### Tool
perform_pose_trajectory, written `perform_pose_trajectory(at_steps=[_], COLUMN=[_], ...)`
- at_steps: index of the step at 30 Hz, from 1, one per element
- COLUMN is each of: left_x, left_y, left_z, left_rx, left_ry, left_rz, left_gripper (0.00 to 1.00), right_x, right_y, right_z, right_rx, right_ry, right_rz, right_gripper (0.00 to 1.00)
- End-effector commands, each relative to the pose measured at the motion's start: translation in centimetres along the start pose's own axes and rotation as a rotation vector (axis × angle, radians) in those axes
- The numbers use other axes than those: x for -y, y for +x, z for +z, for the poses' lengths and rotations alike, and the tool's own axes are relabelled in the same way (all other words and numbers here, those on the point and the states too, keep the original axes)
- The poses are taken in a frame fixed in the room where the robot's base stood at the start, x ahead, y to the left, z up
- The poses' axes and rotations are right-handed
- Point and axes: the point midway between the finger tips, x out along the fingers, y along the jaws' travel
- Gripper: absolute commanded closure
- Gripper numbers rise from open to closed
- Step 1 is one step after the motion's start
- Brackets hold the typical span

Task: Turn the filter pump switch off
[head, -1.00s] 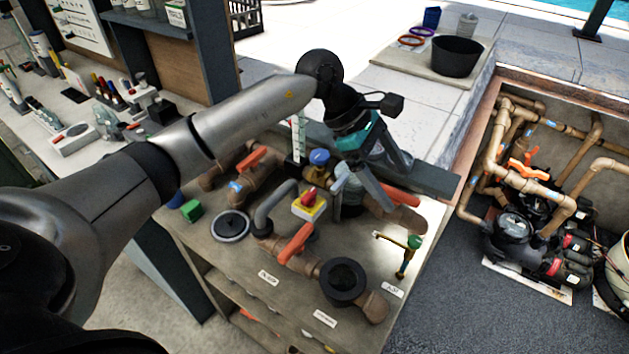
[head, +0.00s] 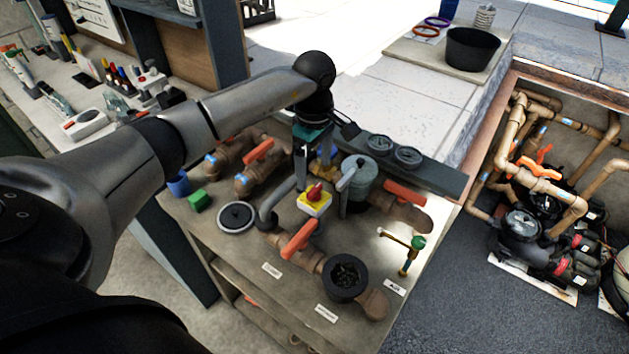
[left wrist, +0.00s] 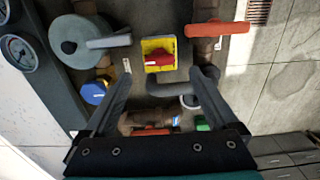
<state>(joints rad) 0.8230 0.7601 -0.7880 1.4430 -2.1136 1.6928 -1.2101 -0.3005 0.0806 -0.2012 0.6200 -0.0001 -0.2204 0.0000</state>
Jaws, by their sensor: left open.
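The pump switch is a yellow box with a red knob (head: 314,198) on the bench among the pipes. In the left wrist view the switch (left wrist: 158,54) lies just beyond and between my two fingertips, with a white edge to its box. My left gripper (head: 307,175) points down just behind and left of the switch, apart from it. It is open and empty; in the left wrist view its two fingers (left wrist: 163,75) are spread wide. The fingertips are partly hard to make out in the head view. My right gripper is not in view.
Close around the switch are a grey valve with a lever (head: 358,185), orange valve handles (head: 299,239), a grey bent pipe (head: 270,212) and a blue-capped part (left wrist: 94,92). Two gauges (head: 394,151) stand at the back. A brass tap (head: 408,250) rises at the right front.

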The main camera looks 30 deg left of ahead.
Motion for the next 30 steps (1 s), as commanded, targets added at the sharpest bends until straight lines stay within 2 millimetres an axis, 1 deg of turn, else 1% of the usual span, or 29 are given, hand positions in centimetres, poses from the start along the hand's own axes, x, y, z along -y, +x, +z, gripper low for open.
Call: perform_pose_trajectory(at_steps=[1,3,6,9,14,21,23,30], left_x=[0.2,0.1,0.1,0.0,0.0,0.0,0.0,0.0], left_y=[1.1,2.4,3.9,5.0,5.8,5.8,5.8,5.8], left_z=[0.1,0.1,0.1,0.1,0.1,0.1,0.0,0.0], left_rx=[0.001,0.003,0.002,0.001,0.001,0.001,0.001,0.001], left_ry=[-0.001,0.000,-0.001,-0.001,0.000,0.000,0.000,0.000], left_rz=[-0.006,-0.005,-0.003,-0.002,0.000,0.001,0.001,0.001], left_gripper=[0.07,0.07,0.07,0.07,0.07,0.07,0.13,0.40], right_x=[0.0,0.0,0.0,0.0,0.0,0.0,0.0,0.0], right_y=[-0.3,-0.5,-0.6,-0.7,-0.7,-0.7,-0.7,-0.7], right_z=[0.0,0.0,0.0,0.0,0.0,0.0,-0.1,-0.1], right_rx=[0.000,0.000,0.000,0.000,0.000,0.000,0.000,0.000], right_ry=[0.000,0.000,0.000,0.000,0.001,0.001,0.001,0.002], right_rz=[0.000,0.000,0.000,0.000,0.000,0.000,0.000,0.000], right_gripper=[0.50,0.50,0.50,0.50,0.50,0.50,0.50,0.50])
